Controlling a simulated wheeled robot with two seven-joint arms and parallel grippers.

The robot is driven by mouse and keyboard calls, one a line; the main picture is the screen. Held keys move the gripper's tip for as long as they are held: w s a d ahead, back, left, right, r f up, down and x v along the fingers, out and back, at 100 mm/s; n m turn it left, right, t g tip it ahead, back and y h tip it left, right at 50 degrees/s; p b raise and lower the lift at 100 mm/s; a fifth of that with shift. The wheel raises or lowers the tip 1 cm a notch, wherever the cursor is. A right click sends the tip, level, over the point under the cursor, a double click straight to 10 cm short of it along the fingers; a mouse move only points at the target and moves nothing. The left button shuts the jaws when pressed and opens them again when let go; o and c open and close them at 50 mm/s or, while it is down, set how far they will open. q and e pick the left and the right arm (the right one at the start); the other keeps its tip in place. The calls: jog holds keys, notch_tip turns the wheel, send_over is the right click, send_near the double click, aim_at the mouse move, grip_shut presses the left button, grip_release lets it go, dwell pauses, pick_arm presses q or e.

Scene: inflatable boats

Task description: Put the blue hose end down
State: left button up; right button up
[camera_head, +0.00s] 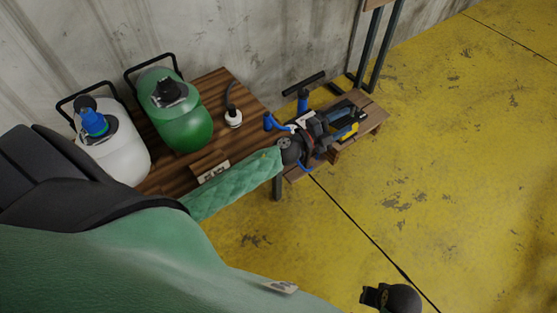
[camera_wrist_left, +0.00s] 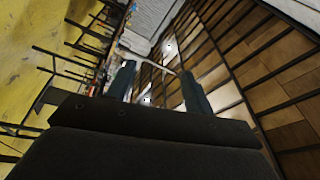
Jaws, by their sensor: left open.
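In the head view, a blue hose (camera_head: 270,122) shows as a short curved piece beside a blue pump (camera_head: 303,101) with a black T-handle, on a low wooden bench. More blue tube curves below my gripper. I cannot tell which piece is the hose end. My left gripper (camera_head: 318,141) is at the bench, in front of the pump's lower part, hiding some of it. In the left wrist view, the left gripper (camera_wrist_left: 158,88) has its fingers apart, with nothing visible between them. My right gripper is not clearly in view.
A wooden table (camera_head: 150,183) left of the bench holds a white tank (camera_head: 122,160) with a blue cap, a green tank (camera_head: 185,130) and a small white item (camera_head: 233,118). The yellow floor (camera_head: 440,150) to the right is clear.

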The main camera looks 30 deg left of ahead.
pick_arm(q)
jog(key=s+a+f+n+g+y, duration=0.2)
jog(key=s+a+f+n+y, duration=0.2)
jog(key=s+f+n+y, duration=0.3)
jog(key=s+a+f+n+g+y, duration=0.25)
jog(key=s+f+n+y, duration=0.35)
jog(key=n, duration=0.3)
jog(key=s+d+f+n+g+h, duration=0.1)
jog(key=s+f+g, duration=0.4)
jog(key=s, duration=0.6)
jog(key=s+d+f+n+g+h, duration=0.2)
jog(key=s+d+f+g, duration=0.2)
jog(key=s, duration=0.7)
jog(key=shift+s+d+f+g, duration=0.15)
jog(key=shift+s+f+g, duration=0.25)
jog(key=shift+f+g, duration=0.3)
jog(key=shift+c, duration=0.2)
